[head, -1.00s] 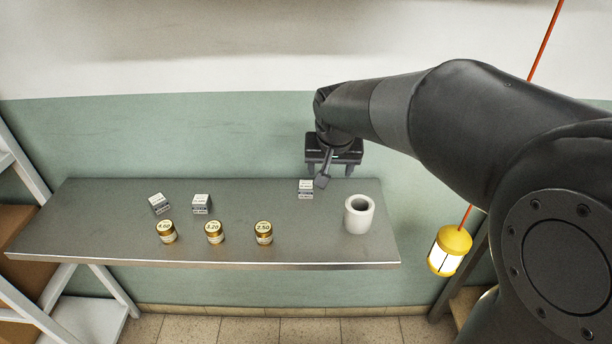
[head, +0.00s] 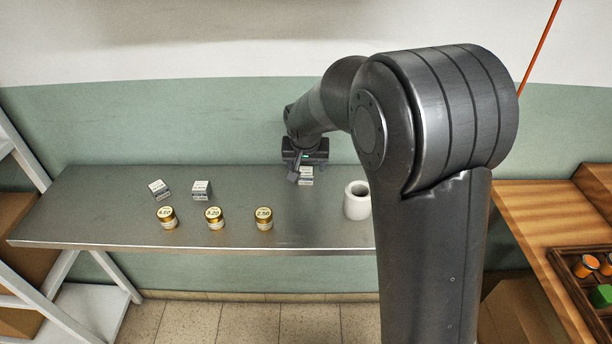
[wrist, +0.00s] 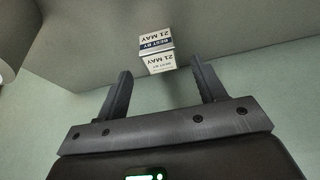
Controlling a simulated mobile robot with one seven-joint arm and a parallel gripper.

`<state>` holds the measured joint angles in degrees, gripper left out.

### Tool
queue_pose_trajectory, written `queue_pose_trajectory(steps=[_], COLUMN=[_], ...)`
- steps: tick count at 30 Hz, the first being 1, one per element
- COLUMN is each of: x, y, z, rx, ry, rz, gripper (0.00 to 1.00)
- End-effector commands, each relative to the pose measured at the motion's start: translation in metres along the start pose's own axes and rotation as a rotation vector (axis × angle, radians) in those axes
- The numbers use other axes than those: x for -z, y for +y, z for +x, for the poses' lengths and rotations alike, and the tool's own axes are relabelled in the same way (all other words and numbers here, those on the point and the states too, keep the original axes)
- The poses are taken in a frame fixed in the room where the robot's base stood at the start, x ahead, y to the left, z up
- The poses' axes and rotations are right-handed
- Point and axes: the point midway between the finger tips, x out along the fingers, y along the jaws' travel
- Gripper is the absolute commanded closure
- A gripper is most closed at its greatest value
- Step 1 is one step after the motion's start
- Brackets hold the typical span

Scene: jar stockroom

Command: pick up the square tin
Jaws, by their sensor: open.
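Three small square tins with white and dark labels are on the metal shelf (head: 110,215): one at the left (head: 159,188), one beside it (head: 201,190), and one at the back right (head: 306,176). My gripper (head: 300,174) is open and empty, just above and behind the back-right tin, partly covering it in the head view. In the wrist view, this tin (wrist: 157,52) shows a "BEST BY 21 MAY" label. It lies ahead of the gap between my open fingers (wrist: 161,70), apart from both. Which tin the task means is not marked.
Three gold-lidded jars (head: 166,217) (head: 214,218) (head: 263,218) stand along the shelf's front. A white cylinder (head: 356,200) stands right of the back-right tin, partly behind my arm. A wooden bench (head: 545,220) with a divided tray (head: 572,283) is at the right. The green wall (head: 230,120) is close behind.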

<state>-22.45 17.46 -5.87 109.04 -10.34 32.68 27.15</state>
Motion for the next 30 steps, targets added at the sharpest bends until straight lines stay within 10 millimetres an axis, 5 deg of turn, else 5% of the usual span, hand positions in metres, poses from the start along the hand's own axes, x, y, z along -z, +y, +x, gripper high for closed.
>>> queue_pose_trajectory(steps=[8,17,30], x=[0.000,0.000,0.000], y=[-0.001,-0.001,-0.001], z=[0.038,0.042,0.042], rx=[-0.001,0.000,0.000], ry=[-0.002,0.000,0.000], rz=[0.001,0.001,0.000], gripper=[0.36,0.36,0.72])
